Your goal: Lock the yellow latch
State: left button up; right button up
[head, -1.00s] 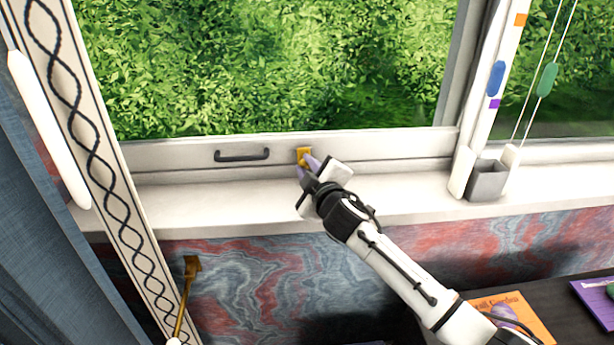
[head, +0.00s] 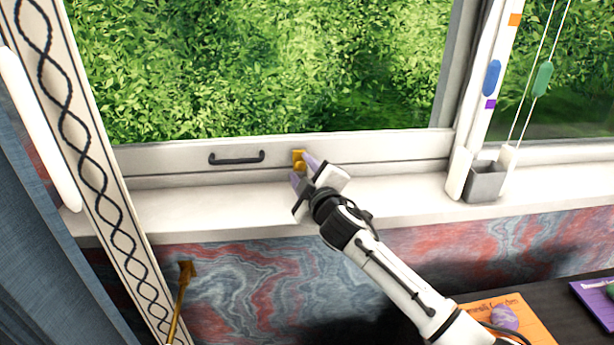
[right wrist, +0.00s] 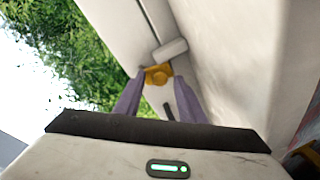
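The yellow latch (head: 298,160) sits on the bottom rail of the white window frame, just right of a dark bar handle (head: 236,157). My right gripper (head: 304,171) reaches up to it with its purple fingers, one on each side of the latch. In the right wrist view the latch (right wrist: 158,74) shows between the two fingertips (right wrist: 159,80), which are apart. I cannot tell whether either finger touches it. A short white rounded piece (right wrist: 170,50) lies just beyond the latch. My left gripper is not in view.
The white sill (head: 400,200) below the window is clear around my arm. A grey box (head: 486,182) stands on it at the right, near hanging cords. A brass hook (head: 183,285) is at lower left by the curtain (head: 40,220). Books (head: 510,315) lie at lower right.

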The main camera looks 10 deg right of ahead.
jog(key=v, duration=1)
